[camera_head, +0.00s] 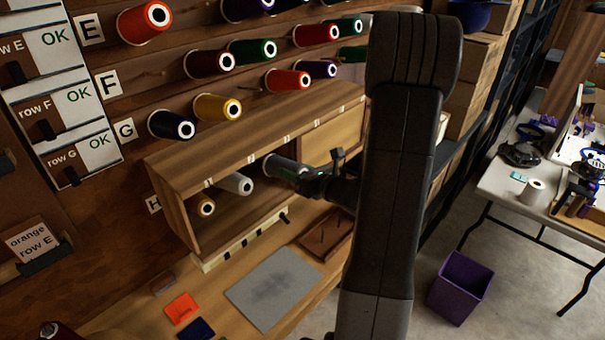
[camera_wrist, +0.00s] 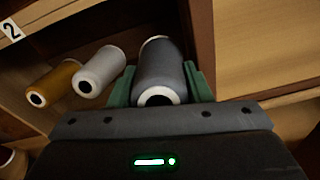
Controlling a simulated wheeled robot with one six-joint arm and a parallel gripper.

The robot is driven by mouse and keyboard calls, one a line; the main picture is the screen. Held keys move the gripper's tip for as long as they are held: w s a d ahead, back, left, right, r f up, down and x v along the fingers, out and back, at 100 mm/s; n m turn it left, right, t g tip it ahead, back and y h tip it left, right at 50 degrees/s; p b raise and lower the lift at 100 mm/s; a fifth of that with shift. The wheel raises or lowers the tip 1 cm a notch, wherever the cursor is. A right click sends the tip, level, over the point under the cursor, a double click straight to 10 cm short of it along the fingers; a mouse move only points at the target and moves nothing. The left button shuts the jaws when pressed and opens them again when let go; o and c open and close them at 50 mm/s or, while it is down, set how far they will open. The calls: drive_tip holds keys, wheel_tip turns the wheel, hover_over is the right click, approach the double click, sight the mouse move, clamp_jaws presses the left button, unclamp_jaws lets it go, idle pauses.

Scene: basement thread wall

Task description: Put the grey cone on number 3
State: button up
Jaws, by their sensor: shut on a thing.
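The grey cone (camera_wrist: 161,70) is dark grey with a pale rim at its near end. It lies on its side inside the wooden cubby shelf (camera_head: 215,165), and it also shows in the head view (camera_head: 282,166). My gripper (camera_wrist: 160,88) has a green finger on each side of the cone and is shut on it. In the head view my gripper (camera_head: 312,178) reaches into the shelf opening from the right. I cannot read a number 3 in either view.
A light grey cone (camera_wrist: 98,70) and a gold cone (camera_wrist: 54,83) lie left of the held cone. An upright wood wall (camera_wrist: 200,40) is close on its right. A closed wooden panel (camera_head: 333,140) covers the shelf's right part. Several coloured cones hang above.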

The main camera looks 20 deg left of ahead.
sight(272, 164)
drive_tip(key=x, duration=0.6)
drive_tip(key=shift+s+f, duration=0.1)
drive_tip(key=shift+f, duration=0.2)
drive_tip(key=shift+b+x, duration=0.65)
drive_tip(key=shift+x, duration=0.9)
drive_tip(key=shift+f+b, duration=0.2)
drive_tip(key=shift+b, duration=0.2)
drive_tip(key=o, duration=1.2)
drive_tip(key=shift+s, duration=0.2)
drive_tip(key=shift+r, duration=0.1)
drive_tip(key=shift+w, duration=0.1)
